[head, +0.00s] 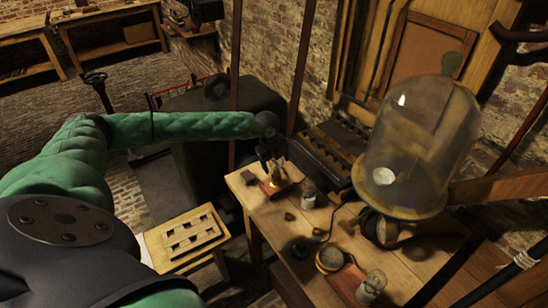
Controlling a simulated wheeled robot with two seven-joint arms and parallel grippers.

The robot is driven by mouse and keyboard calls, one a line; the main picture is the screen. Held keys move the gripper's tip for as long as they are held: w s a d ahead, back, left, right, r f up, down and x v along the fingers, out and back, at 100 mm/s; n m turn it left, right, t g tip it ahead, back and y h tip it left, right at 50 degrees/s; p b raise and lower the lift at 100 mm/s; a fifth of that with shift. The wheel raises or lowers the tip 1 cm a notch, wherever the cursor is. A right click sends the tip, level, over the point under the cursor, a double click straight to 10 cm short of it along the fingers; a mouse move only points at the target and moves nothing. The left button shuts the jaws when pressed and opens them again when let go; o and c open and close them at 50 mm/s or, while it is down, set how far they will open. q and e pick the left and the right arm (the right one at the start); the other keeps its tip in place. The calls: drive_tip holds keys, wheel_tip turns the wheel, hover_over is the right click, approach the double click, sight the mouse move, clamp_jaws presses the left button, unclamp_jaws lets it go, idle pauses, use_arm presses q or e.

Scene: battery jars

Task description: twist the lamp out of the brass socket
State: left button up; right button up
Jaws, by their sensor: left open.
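My left gripper (270,160) is at the end of the green arm that comes in from the left. It is open, pointing down over the left end of the wooden workbench (300,228). The small lamp (277,173) stands just below the fingers, on a small reddish-brown wooden base (274,188). The brass socket is too small and dark to make out clearly under the lamp. I cannot tell whether the fingers are around the lamp or only above it. My right gripper is not in view.
A jar (309,194) stands right of the lamp base, and a small dark block (248,177) lies left of it. A large glass dome (418,150) takes up the bench's right side. A round brass instrument (330,259) and another glass jar (371,287) stand near the front.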

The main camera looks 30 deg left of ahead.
use_arm(q)
drive_tip(key=shift+w+d+f, duration=0.1)
drive_tip(key=shift+d+f, duration=0.05)
drive_tip(key=shift+f, duration=0.75)
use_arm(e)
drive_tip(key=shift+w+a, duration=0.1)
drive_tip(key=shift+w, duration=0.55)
